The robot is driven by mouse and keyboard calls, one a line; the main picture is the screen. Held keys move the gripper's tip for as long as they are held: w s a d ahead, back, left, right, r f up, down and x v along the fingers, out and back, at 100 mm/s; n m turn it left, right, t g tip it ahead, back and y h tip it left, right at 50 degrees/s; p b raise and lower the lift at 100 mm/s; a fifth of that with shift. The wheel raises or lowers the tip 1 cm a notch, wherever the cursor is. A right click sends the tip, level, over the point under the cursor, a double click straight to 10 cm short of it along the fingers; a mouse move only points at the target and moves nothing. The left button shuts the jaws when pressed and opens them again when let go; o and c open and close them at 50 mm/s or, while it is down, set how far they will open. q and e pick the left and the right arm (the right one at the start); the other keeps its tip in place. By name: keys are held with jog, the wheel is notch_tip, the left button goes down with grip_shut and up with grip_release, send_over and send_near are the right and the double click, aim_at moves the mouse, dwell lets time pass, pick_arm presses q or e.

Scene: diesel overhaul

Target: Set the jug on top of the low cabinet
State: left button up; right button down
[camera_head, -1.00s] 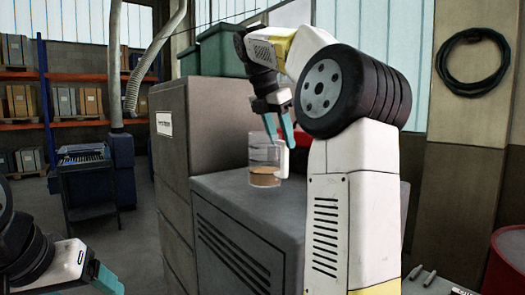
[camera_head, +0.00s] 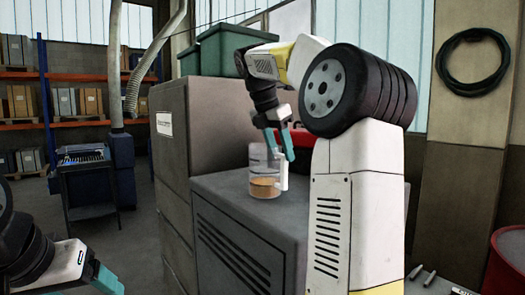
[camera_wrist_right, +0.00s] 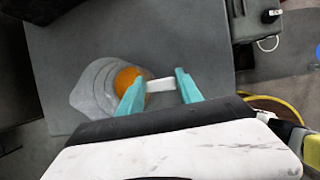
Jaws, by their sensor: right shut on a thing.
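The clear jug (camera_head: 264,180) with amber liquid in its base is upright over the top of the low grey cabinet (camera_head: 228,192). I cannot tell whether its bottom touches the top. My right gripper (camera_head: 281,145) comes from above and is shut on the jug's white handle, on the jug's right side. In the right wrist view, the handle (camera_wrist_right: 160,86) sits between the two teal fingers, and the jug (camera_wrist_right: 98,90) shows over the cabinet top (camera_wrist_right: 175,45). My left gripper (camera_head: 106,281) is at the bottom left, away from the jug, partly cut off.
A taller grey cabinet (camera_head: 205,125) stands directly behind and left of the low one, with green bins (camera_head: 225,48) on top. A red object (camera_head: 312,135) lies behind my right arm. A blue cart (camera_head: 88,185) stands at the left, with floor clear between.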

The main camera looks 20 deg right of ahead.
jog(key=c, duration=0.8)
grip_release()
jog(key=v, duration=1.2)
jog(key=shift+s, duration=0.1)
jog(key=s+a+f+m+t+y, duration=0.1)
jog(key=s+a+f+m+y, duration=0.1)
jog(key=s+f+m, duration=0.4)
jog(key=s+a+f+m+t+y, duration=0.2)
jog(key=s+a+f+m, duration=0.2)
jog(key=f, duration=0.9)
jog(key=s+a+f+m+t+y, duration=0.1)
jog(key=s+a+f+m, duration=0.3)
jog(key=s+f+m, duration=0.5)
jog(key=s+m+y, duration=0.1)
jog(key=m, duration=0.1)
jog(key=shift+f+m+t, duration=0.25)
jog(key=shift+m+t, duration=0.05)
jog(key=shift+m, duration=0.1)
